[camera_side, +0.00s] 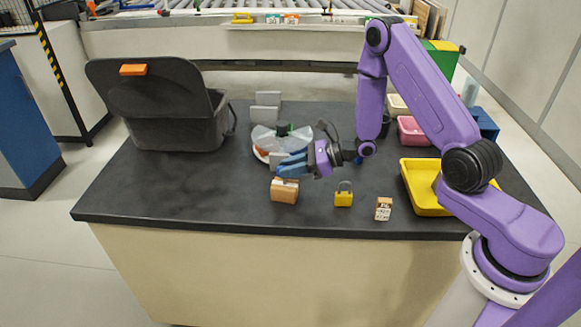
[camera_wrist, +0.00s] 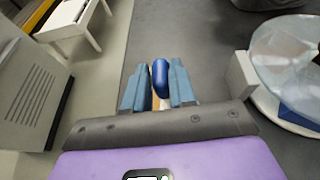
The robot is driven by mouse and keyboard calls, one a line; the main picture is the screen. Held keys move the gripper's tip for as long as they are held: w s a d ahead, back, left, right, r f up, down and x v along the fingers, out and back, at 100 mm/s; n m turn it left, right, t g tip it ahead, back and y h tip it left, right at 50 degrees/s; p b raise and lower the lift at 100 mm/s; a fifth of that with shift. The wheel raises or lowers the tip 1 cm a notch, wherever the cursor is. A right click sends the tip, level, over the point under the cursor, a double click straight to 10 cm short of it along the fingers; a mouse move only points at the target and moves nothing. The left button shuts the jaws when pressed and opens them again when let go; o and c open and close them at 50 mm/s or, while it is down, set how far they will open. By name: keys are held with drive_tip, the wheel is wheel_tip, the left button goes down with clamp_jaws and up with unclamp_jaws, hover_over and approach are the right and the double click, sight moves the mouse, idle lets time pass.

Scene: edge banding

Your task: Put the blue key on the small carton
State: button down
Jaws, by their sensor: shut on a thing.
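My gripper (camera_wrist: 158,82) is shut on a blue, rounded piece, the blue key (camera_wrist: 161,76), which sticks out between the blue fingertips in the wrist view. Its rest is hidden by the fingers. In the side view my gripper (camera_side: 281,168) reaches left over the dark table, and the key cannot be told from the blue fingers. A small brown carton (camera_side: 284,191) stands on the table just below the fingertips in that view. A tan patch shows between the fingers in the wrist view; I cannot tell whether it is the carton.
A yellow padlock (camera_side: 343,198) and a smaller printed box (camera_side: 383,209) stand right of the carton. A yellow tray (camera_side: 420,189) is farther right. A clear domed container (camera_side: 283,138) is behind my gripper. An open dark case (camera_side: 180,132) stands at the left. The front left tabletop is clear.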

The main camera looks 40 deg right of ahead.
drive_tip(key=shift+f, duration=0.1)
drive_tip(key=c, duration=0.9)
unclamp_jaws()
drive_tip(key=shift+c, duration=0.2)
